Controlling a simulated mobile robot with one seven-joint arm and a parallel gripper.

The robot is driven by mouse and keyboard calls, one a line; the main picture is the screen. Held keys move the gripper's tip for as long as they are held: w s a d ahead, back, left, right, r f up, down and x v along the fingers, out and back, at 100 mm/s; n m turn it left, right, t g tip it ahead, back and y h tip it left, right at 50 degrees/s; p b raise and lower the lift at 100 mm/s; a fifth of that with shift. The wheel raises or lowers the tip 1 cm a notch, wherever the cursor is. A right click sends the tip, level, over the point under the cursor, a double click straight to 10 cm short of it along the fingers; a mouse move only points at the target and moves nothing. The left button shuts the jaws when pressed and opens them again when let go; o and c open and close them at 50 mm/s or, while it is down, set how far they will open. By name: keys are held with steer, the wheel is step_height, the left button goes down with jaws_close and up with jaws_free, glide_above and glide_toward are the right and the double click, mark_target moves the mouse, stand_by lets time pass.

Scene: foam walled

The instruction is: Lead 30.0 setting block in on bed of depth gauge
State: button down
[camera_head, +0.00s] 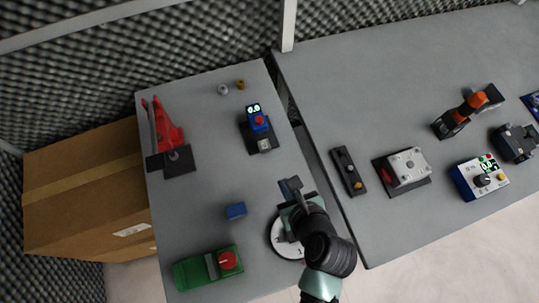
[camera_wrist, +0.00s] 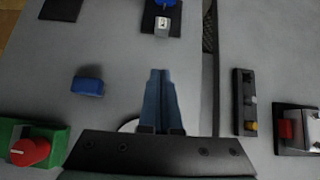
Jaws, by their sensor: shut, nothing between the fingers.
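The depth gauge (camera_head: 257,121) is a blue device with a lit display and a red knob on a black base, at the upper middle of the left table. A small silver block (camera_head: 264,145) sits at the front of that base; it also shows in the wrist view (camera_wrist: 162,26). Its marking is too small to read, so I cannot tell if it is the 30.0 setting block. My gripper (camera_head: 291,186) is shut and empty, in front of the gauge and apart from the silver block. Its fingers (camera_wrist: 157,98) are together in the wrist view.
A blue block (camera_head: 235,211) lies left of my gripper. A white disc (camera_head: 284,240) is partly under my arm. A green box with a red knob (camera_head: 209,267) stands at the front left, a red tool (camera_head: 167,128) at the back left. A gap separates the right table (camera_head: 330,85).

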mark_target(265, 153)
steer(key=b+x, duration=0.1)
steer(key=x, duration=0.9)
steer(key=shift+s+f, duration=0.1)
steer(key=shift+f, duration=0.2)
steer(key=shift+w+a+r+p, duration=0.1)
steer(key=shift+w+a+p, duration=0.15)
steer(key=shift+w, duration=0.35)
steer(key=shift+w+a+r+p, duration=0.1)
steer(key=shift+w+a, duration=0.1)
steer(key=shift+w, duration=0.4)
steer(key=shift+w+a+f, duration=0.15)
steer(key=shift+w+a, duration=0.05)
steer(key=shift+w, duration=0.4)
